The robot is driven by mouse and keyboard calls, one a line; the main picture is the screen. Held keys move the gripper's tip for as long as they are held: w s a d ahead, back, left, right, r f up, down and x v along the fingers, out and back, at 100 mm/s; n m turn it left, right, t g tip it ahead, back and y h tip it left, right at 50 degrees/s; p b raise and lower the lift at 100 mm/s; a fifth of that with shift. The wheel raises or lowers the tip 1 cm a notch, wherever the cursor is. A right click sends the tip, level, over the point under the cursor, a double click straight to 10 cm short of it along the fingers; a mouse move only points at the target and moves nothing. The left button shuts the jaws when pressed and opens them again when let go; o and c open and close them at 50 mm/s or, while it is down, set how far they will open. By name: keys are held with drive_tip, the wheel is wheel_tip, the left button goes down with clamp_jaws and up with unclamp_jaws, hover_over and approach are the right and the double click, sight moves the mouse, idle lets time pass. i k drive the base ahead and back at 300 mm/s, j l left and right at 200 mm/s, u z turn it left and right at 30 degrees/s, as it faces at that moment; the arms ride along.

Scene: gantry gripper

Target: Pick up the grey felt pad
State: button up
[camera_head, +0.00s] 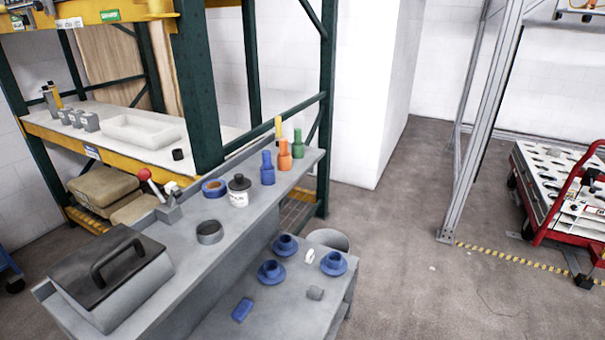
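A small grey piece (315,293) lies on the lower grey table, near its right side. It looks like the grey felt pad, but it is too small to be sure of the material. My gripper is not in view, so its distance from the pad does not show. Nothing covers the grey piece.
The lower table (285,310) also holds blue cups on saucers (271,272), a blue block (242,310) and a small white item (310,256). A higher grey bench (195,270) beside it carries a lidded box (112,278), tape, a jar and coloured bottles. Open floor lies to the right.

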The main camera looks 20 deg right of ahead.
sight(315, 292)
drive_tip(key=z, duration=1.55)
drive_tip(key=u, duration=1.45)
drive_tip(key=i+u, duration=0.4)
drive_tip(key=i, duration=0.8)
